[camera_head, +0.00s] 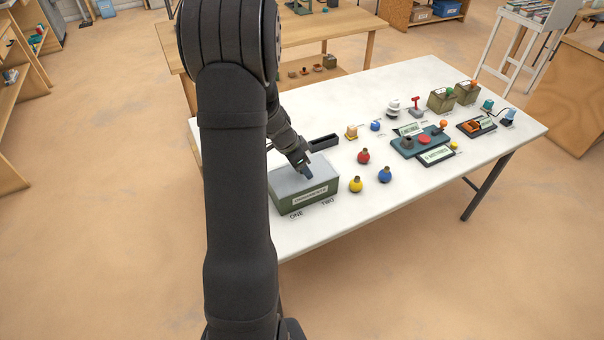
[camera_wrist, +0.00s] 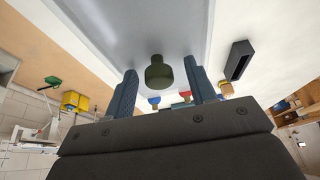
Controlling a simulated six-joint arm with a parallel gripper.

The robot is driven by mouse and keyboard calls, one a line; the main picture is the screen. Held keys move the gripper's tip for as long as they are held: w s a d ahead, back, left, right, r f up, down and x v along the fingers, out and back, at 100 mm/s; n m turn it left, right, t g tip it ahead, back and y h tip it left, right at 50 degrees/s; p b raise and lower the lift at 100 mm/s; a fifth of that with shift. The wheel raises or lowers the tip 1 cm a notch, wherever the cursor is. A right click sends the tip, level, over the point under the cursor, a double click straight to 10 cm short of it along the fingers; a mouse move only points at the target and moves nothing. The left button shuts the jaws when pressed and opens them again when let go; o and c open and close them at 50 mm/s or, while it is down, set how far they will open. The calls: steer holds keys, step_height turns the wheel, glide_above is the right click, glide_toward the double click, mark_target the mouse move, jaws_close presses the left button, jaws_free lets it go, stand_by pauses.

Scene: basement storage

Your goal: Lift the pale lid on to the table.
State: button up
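The pale grey lid (camera_head: 285,180) lies on a green box (camera_head: 305,197) at the near left part of the white table (camera_head: 370,215). In the wrist view the lid (camera_wrist: 150,28) fills the upper middle. A dark green knob (camera_wrist: 158,73) stands on it. My gripper (camera_head: 307,173) is low over the lid in the head view. In the wrist view my gripper (camera_wrist: 160,67) is open, with the knob between its two blue fingers and a gap on each side. In the head view my gripper hides the knob.
A dark narrow tray (camera_head: 323,142) lies behind the box. Yellow (camera_head: 356,185), blue (camera_head: 385,175) and red (camera_head: 363,157) round ornaments stand to its right. A teal board (camera_head: 420,143) and two olive boxes (camera_head: 440,101) are farther right. The table's front middle is clear.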

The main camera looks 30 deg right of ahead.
steer(key=c, duration=1)
steer(key=shift+r, duration=0.2)
